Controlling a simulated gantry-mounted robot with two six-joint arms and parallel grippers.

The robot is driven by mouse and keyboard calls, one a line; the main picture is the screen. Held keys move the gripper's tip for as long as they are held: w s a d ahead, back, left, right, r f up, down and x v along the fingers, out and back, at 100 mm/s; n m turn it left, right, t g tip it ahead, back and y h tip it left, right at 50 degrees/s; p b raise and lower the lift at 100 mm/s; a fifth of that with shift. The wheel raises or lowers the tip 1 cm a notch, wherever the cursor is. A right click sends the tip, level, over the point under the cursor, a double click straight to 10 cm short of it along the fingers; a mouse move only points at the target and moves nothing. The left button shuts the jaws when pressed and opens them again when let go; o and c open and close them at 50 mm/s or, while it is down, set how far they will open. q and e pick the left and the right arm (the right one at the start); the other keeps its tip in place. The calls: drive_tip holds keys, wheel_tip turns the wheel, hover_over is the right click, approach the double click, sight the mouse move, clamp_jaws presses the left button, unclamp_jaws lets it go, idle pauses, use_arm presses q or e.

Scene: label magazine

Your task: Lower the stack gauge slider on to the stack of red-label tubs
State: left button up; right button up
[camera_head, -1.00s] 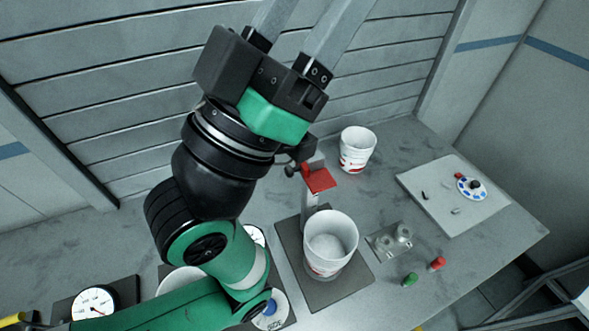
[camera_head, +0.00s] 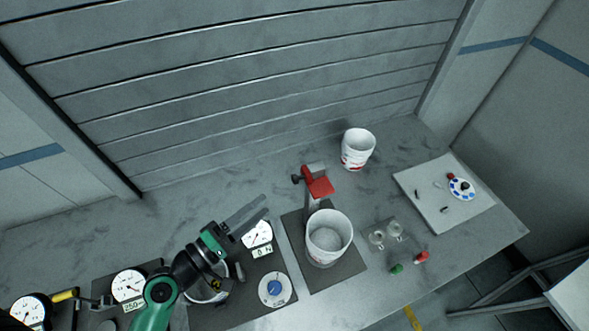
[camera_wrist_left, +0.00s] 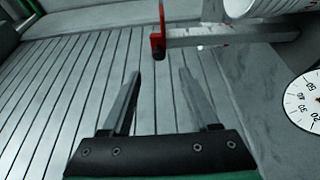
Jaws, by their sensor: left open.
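The stack gauge is a grey post on a dark base plate (camera_head: 345,274), with a red slider (camera_head: 319,186) near the post's top and a dark knob at its left. White tubs (camera_head: 328,252) stand on the plate in front of the post. The slider appears above their rim, not touching. My left gripper (camera_head: 267,204) is open and empty, left of the post. In the left wrist view its fingers (camera_wrist_left: 159,75) point toward the red slider (camera_wrist_left: 157,43), apart from it. The tubs (camera_wrist_left: 262,8) are cut off at the top right there. My right gripper is out of view.
Another white tub (camera_head: 356,151) with red markings stands behind right. A dial scale (camera_head: 257,233) and a blue-centred disc (camera_head: 275,289) sit left of the gauge. A white board (camera_head: 435,205) lies at right. Small red (camera_head: 421,257) and green (camera_head: 397,268) pieces lie near the front edge.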

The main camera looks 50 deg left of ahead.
sight(293, 181)
use_arm(q)
drive_tip(key=w+p, duration=0.1)
drive_tip(key=w, duration=0.3)
drive_tip(key=w+p, duration=0.1)
drive_tip(key=w, duration=0.3)
drive_tip(key=w+a+p, duration=0.1)
drive_tip(key=w, duration=0.3)
drive_tip(key=shift+r, duration=0.1)
drive_tip(key=shift+s, duration=0.1)
